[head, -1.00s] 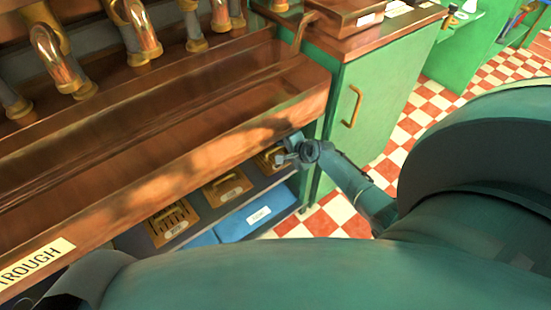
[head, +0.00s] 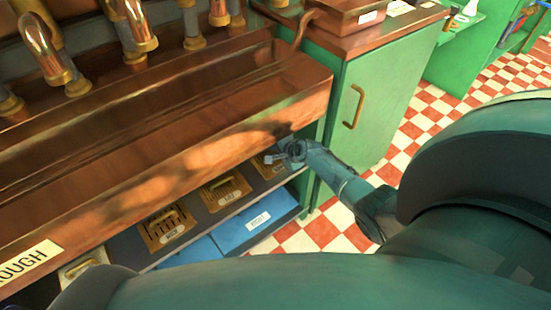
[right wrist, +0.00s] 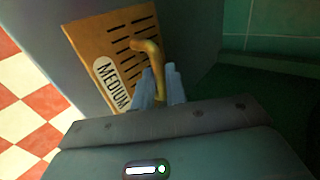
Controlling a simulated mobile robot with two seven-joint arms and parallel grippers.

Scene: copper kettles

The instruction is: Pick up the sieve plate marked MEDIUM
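The sieve plate marked MEDIUM (right wrist: 112,60) is a tan slotted plate with a white oval label and a curved brass handle (right wrist: 150,50). It fills the upper middle of the right wrist view, against a grey surface. My right gripper (right wrist: 160,88) has its two pale fingers close on either side of the handle and appears shut on it. In the head view my right gripper (head: 276,158) is under the trough's front edge, over the rightmost plate (head: 268,168), which is partly hidden. My left gripper is not in view.
Other sieve plates (head: 170,232) (head: 226,193) lie in a row on the shelf under the wooden trough (head: 150,180). Blue labelled items (head: 250,226) sit in front and below. A green cabinet (head: 375,105) stands right of the shelf. Checkered floor (head: 330,230) is open there.

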